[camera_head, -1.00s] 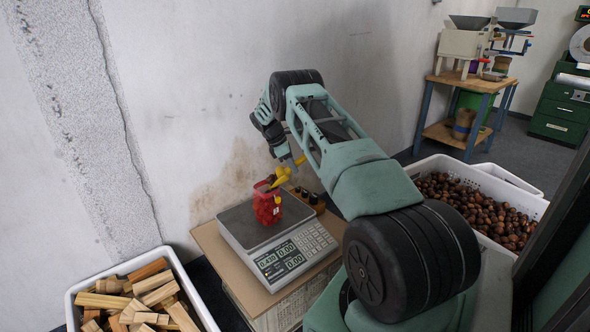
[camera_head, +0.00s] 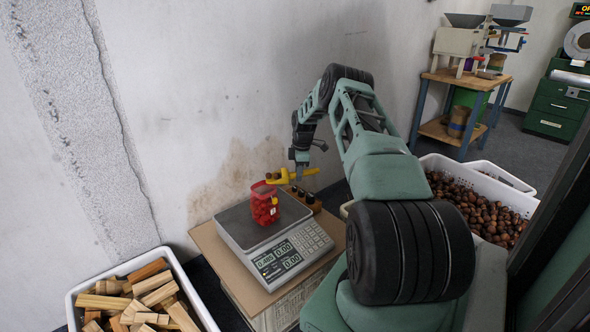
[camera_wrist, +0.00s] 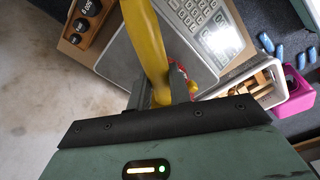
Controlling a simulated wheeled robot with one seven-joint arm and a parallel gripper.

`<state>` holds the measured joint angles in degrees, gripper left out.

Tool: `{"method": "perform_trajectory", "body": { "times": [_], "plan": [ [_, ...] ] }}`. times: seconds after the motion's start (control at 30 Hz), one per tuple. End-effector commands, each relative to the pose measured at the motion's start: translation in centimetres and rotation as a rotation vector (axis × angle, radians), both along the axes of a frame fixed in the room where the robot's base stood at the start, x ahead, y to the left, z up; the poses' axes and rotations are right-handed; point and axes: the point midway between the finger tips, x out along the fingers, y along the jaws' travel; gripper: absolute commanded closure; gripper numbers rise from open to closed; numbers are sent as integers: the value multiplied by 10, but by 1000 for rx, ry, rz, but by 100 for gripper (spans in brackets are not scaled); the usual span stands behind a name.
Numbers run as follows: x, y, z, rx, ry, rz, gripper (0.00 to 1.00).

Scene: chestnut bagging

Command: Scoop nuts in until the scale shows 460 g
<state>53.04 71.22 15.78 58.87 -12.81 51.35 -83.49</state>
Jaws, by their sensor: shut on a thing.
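A red net bag (camera_head: 264,210) stands upright on the platform of the scale (camera_head: 243,235). The scale's display (camera_head: 277,260) is lit; its top-left figure begins 0.4, but the last digits are too small to read surely. My gripper (camera_head: 302,174) is shut on a yellow scoop (camera_head: 284,177), above and just right of the bag's mouth. Small brown shapes like nuts show at the scoop's left end. The scoop also fills the middle of the wrist view (camera_wrist: 147,45), partly covering the scale, with a little of the red bag beside it.
A white crate of brown nuts (camera_head: 522,199) stands right of my arm. A dark-knobbed wooden block (camera_head: 307,199) is beside the scale. A white crate of wood pieces (camera_head: 207,319) is at lower left. The wall is close behind the scale.

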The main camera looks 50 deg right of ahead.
Motion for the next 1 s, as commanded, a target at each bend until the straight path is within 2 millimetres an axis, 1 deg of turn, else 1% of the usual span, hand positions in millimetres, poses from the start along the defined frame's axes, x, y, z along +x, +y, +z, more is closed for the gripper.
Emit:
{"method": "perform_trajectory", "body": {
  "times": [0.13, 0.23, 0.43, 0.53, 1.0],
  "plan": [
    [-2, -1, 0, 49, -48, -1, 100],
    [-2, -2, 4, 59, -61, 1, 100],
    [-2, -2, 25, 60, -63, 2, 100],
    [-2, -2, 31, 61, -62, 1, 100],
    [-2, -2, 30, 61, -61, 1, 100]
  ]
}}
